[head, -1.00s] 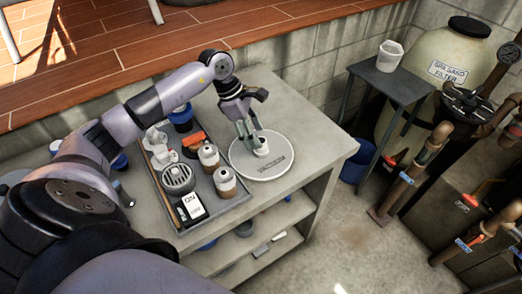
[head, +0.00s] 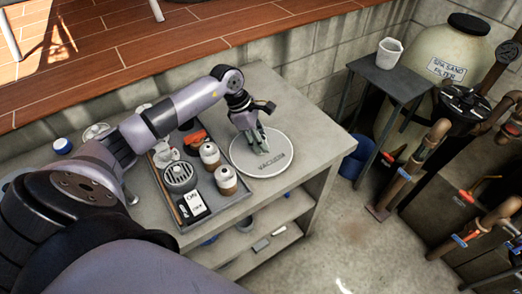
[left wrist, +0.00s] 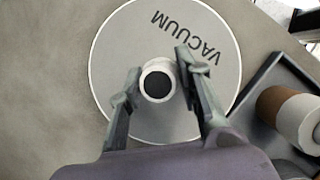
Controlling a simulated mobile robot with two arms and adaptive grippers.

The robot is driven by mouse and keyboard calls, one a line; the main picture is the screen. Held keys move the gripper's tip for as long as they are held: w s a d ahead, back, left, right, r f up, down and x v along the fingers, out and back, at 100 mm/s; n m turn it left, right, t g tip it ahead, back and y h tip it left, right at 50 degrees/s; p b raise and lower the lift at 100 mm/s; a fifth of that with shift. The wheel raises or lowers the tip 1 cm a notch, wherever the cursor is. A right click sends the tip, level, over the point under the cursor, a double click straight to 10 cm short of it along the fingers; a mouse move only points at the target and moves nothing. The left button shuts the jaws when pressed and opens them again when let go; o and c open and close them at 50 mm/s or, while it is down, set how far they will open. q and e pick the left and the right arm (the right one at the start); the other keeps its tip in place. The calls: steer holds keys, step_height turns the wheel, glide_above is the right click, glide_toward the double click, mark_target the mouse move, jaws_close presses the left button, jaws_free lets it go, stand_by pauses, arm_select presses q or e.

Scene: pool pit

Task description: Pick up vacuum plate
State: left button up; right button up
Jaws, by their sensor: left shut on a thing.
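The vacuum plate (head: 275,165) is a round, light grey disc marked "VACUUM". It lies on the grey workbench, right of a tray. In the left wrist view the plate (left wrist: 118,48) fills the middle, with a white ring-shaped port (left wrist: 158,80) with a dark hole at its centre. My left gripper (head: 261,148) is over the plate, pointing down, its fingers shut on the port. In the left wrist view one finger shows on each side of it. The fingers hide the port in the head view. My right gripper is not in view.
A small table (head: 390,80) with a white cup (head: 389,53) stands right. A blue bucket (head: 357,158) is on the floor.

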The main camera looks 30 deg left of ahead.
arm_select(q)
jaws_close()
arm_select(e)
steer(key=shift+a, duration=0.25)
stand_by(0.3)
